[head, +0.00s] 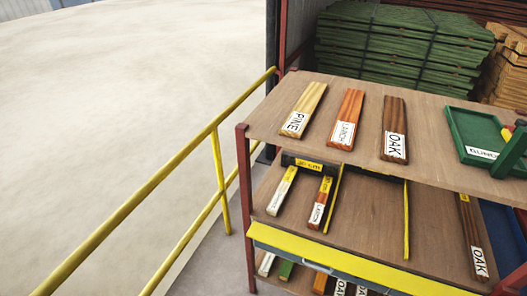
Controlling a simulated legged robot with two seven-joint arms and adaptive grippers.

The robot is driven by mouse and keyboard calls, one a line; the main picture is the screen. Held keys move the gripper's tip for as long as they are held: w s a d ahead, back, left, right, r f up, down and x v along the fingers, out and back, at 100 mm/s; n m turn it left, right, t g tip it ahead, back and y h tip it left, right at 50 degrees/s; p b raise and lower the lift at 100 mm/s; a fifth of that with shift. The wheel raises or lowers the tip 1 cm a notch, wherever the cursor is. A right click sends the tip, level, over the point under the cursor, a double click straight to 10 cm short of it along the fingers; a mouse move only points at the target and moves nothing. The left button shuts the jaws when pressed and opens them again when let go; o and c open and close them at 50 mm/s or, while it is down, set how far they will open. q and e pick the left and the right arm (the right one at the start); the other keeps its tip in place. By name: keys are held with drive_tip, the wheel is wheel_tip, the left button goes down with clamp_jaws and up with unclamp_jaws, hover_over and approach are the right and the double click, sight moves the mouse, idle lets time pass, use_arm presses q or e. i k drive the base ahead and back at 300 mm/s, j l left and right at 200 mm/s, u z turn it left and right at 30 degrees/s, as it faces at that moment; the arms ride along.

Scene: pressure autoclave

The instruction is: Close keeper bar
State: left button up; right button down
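No autoclave shows in the head view. A yellow bar (350,264) runs along the front edge of the middle shelf (375,215) of a red-framed rack. I cannot tell whether this is the keeper bar, or whether it is open or shut. A grey strip (345,275) lies along its lower side. Neither of my grippers is in view.
The top shelf (340,90) holds labelled boards: pine (305,108), larch (347,115), oak (395,125). A green tray (475,130) sits at its right. A yellow railing (180,178) stands left. Green stacked timber (395,50) lies behind. Open floor (100,80) is beyond the railing.

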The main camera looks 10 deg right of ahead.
sight(360, 268)
drive_tip(key=k+l+z, duration=0.15)
drive_tip(key=l, duration=0.15)
drive_tip(key=k+l+z, duration=0.1)
drive_tip(key=l, duration=0.2)
drive_tip(key=k+l+z, duration=0.15)
drive_tip(key=l, duration=0.2)
drive_tip(key=k+l+z, duration=0.1)
drive_tip(key=l, duration=0.25)
drive_tip(key=k+l+z, duration=0.15)
drive_tip(key=l, duration=0.2)
